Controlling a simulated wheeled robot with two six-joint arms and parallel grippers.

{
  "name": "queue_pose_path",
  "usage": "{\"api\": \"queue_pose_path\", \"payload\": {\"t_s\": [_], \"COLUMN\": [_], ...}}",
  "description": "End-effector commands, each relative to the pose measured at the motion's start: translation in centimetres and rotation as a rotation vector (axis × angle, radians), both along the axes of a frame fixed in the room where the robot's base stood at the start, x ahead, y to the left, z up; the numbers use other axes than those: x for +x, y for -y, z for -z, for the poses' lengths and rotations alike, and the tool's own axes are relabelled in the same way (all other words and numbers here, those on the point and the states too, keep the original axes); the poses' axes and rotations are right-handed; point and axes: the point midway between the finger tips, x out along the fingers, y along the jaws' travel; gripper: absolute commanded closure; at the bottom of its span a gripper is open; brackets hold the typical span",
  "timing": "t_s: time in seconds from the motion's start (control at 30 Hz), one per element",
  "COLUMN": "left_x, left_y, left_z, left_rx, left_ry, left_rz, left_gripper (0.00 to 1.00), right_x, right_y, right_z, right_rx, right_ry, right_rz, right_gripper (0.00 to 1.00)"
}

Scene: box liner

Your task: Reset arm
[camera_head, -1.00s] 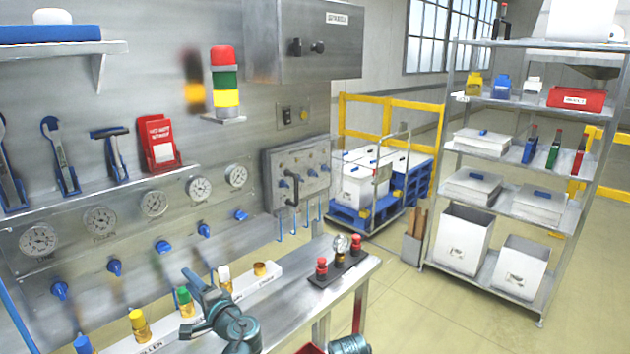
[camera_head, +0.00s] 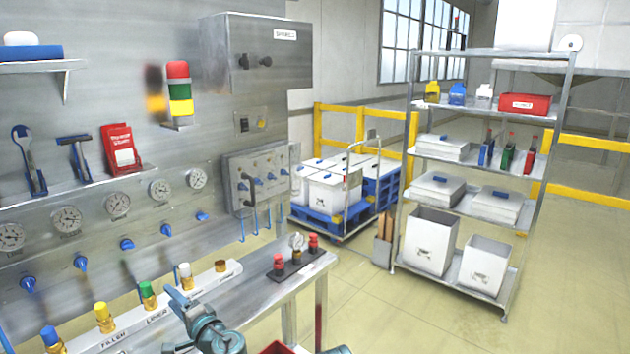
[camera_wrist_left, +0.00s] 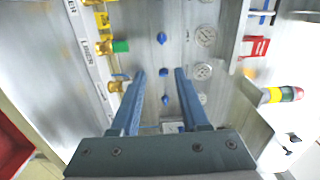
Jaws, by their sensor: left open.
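My left gripper (camera_head: 180,302) is at the bottom of the head view, over the front of the steel bench. In the left wrist view, its two blue fingers (camera_wrist_left: 160,98) are apart with nothing between them. They point toward the steel wall panel with gauges and blue knobs. My left arm (camera_head: 212,328) comes up from the bottom edge of the head view. My right gripper is not seen in either view.
The steel bench (camera_head: 292,286) holds a white rack (camera_head: 205,279) with coloured caps and a black block with red knobs (camera_head: 297,257). A metal shelf (camera_head: 475,157) with bins stands at right. A loaded cart (camera_head: 345,190) stands behind.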

Motion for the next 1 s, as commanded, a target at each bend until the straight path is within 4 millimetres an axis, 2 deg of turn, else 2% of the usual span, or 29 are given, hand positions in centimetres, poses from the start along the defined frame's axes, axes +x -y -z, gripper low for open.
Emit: {"api": "queue_pose_path", "payload": {"t_s": [0.37, 0.53, 0.67, 0.77, 0.9, 1.0], "left_x": [-1.1, -2.0, -3.3, -4.7, -8.3, -11.2], "left_y": [1.3, 2.9, 5.0, 7.7, 13.8, 18.4], "left_z": [3.4, 6.3, 9.4, 12.4, 17.3, 19.6], "left_rx": [-0.185, -0.328, -0.475, -0.621, -0.872, -1.021], "left_ry": [-0.021, -0.054, -0.105, -0.176, -0.348, -0.491], "left_rz": [-0.052, -0.093, -0.135, -0.174, -0.243, -0.281], "left_gripper": [0.55, 0.55, 0.55, 0.55, 0.55, 0.55], "right_x": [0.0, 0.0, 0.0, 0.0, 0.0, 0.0], "right_y": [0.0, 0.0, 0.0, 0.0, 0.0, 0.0], "right_z": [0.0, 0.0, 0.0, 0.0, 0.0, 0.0], "right_rx": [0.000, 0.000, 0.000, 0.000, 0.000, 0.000], "right_ry": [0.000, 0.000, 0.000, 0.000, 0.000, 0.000], "right_rz": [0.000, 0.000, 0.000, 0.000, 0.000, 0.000], "right_gripper": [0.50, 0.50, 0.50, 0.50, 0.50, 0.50]}}
